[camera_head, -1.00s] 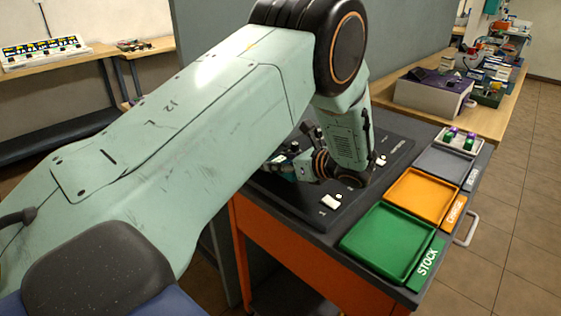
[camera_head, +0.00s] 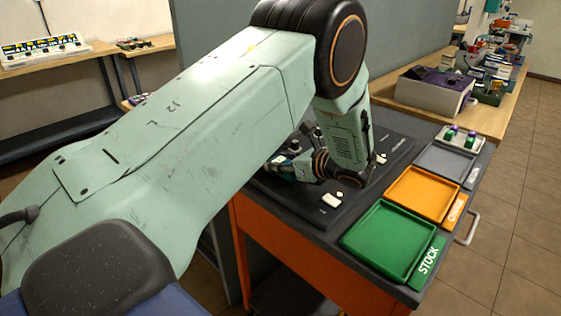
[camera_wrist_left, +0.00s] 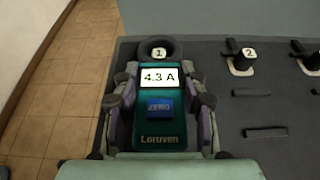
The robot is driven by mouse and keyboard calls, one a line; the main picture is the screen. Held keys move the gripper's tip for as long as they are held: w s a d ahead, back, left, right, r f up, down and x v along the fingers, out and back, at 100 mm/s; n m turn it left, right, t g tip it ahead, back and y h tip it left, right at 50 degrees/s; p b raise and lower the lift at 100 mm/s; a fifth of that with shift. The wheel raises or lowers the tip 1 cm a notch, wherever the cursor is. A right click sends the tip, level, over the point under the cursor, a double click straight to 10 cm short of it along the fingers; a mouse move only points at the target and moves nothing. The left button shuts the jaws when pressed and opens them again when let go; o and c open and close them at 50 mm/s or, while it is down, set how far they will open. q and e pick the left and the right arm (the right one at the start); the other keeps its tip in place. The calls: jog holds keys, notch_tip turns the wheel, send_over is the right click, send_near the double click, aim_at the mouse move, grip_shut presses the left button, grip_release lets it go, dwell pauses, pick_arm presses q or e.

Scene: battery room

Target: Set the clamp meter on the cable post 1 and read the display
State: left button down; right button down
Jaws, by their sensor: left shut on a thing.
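The clamp meter (camera_wrist_left: 158,128) is teal with a blue ZERO button, and its white display reads 4.3 A in the left wrist view. Its dark ring surrounds the top of cable post 1 (camera_wrist_left: 158,53), whose round label shows inside the ring. I cannot tell whether ring and post touch. My left gripper (camera_wrist_left: 159,103) is shut on the meter, with a finger along each side. In the head view my arm hides most of the gripper and the meter. Cable post 2 (camera_wrist_left: 246,58) stands apart to the right. My right gripper is not in view.
The dark board lies on an orange-sided bench. Green (camera_head: 388,240), orange (camera_head: 424,193) and grey (camera_head: 447,163) trays line its right side. A holder with green and purple items (camera_head: 460,140) sits behind them. A grey wall panel (camera_wrist_left: 220,18) stands behind the posts.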

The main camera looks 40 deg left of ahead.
pick_arm(q)
jog(key=shift+f, duration=0.2)
jog(key=c, duration=1)
grip_release()
jog(key=shift+p+v, duration=2.35)
jog(key=shift+v, duration=3.2)
jog(key=shift+s+f, duration=0.1)
